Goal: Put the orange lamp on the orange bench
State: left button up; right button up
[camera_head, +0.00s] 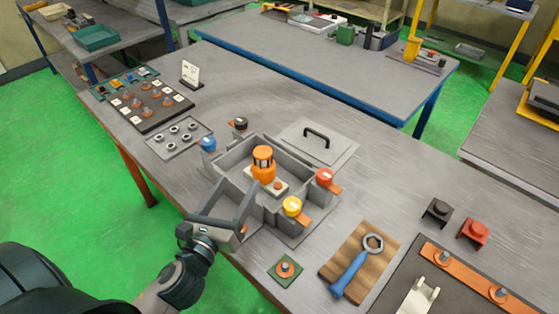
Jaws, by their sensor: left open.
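An orange lamp-like cylinder with dark bands (263,163) stands upright on a pale block inside an open grey walled box (228,163). The box is on the near grey-topped bench, which has orange legs (138,176). My left gripper (236,188) is open and empty at the near left wall of the box, apart from the orange cylinder and nearer the camera. Whether its fingers touch the wall is hard to tell. My right gripper is not in view.
Blue (208,143), black, red (324,177) and yellow (292,206) caps surround the box. A grey handled lid (335,150) lies behind it. A blue wrench (350,275) lies on a wooden board at right. A blue-legged table (330,75) stands behind. The bench top right of the lid is clear.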

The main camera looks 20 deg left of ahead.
aim_at(258, 154)
pick_arm(q)
jog(key=m, duration=0.3)
jog(key=shift+w+d+r, duration=0.15)
jog(key=shift+r, duration=0.1)
jog(key=shift+w, duration=0.1)
jog(key=w+p, duration=0.3)
jog(key=w, duration=0.8)
jog(key=shift+w+a+p, duration=0.2)
jog(key=shift+p, duration=0.2)
jog(key=shift+w, duration=0.35)
